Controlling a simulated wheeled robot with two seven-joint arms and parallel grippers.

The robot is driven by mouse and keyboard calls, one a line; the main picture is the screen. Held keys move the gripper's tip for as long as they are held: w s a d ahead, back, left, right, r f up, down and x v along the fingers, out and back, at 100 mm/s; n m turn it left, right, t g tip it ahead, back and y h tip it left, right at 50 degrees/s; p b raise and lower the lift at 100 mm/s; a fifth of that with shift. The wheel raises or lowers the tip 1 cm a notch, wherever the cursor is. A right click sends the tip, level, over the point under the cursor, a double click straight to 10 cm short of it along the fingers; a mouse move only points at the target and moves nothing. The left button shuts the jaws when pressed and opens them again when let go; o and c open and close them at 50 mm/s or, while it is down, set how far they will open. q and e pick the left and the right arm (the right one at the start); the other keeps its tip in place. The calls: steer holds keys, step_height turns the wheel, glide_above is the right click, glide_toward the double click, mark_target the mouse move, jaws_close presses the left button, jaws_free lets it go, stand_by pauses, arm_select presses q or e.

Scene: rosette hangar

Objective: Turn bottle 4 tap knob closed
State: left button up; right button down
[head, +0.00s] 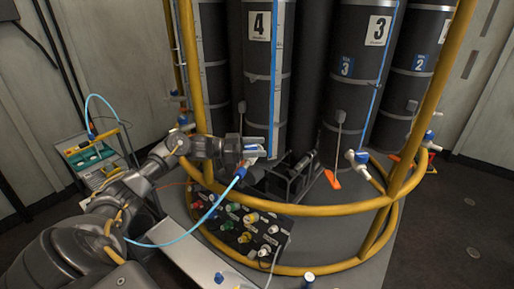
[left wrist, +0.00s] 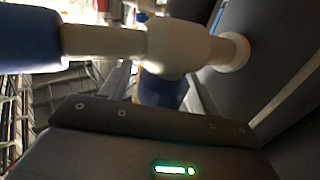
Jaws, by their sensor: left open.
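Bottle 4 (head: 259,75) is a tall dark cylinder with a white "4" label, behind the yellow ring frame. My left gripper (head: 250,150) is at the tap low on this bottle and covers much of it. The white tap body (left wrist: 175,45) fills the top of the left wrist view, with its stem running right to a dark surface. A blue knob (left wrist: 160,92) hangs below the tap body, between my open fingers; whether they touch it is unclear. A larger blue piece (left wrist: 28,38) is at the left end of the tap. My right gripper is out of view.
Bottle 3 (head: 365,70) stands to the right with its own blue-and-white tap (head: 358,158). The yellow ring (head: 300,209) runs in front of the bottles.

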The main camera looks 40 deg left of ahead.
arm_select(q)
steer(key=b+v, duration=0.3)
steer(key=v, duration=0.7)
steer(key=shift+s+a, duration=0.25)
steer(key=shift+d, duration=0.1)
